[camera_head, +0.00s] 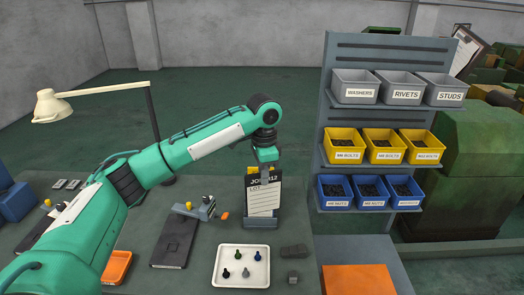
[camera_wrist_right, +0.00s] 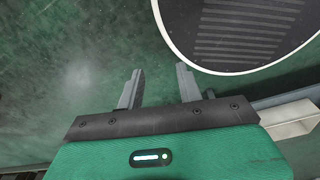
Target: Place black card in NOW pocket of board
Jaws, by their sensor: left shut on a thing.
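A black card (camera_head: 262,181) with a white sheet, its visible lettering reading "JOB", "12" and "LOT", stands upright at the middle of the table in the head view. Its lower end is at a small grey holder (camera_head: 260,223); I cannot tell how deep it sits. Yellow edges show behind its top. My left gripper (camera_head: 265,176) reaches down over the card's top edge and is shut on it, hiding part of the lettering. My right gripper (camera_wrist_right: 159,86) is open and empty in the right wrist view. I cannot make out a NOW pocket.
A white tray (camera_head: 221,277) with several small parts lies in front of the holder. A grey rack (camera_head: 337,113) with labelled bins stands on the right. A dark plate (camera_head: 174,248) lies left of the holder. A clipboard-like board (camera_head: 466,50) shows partly at upper right.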

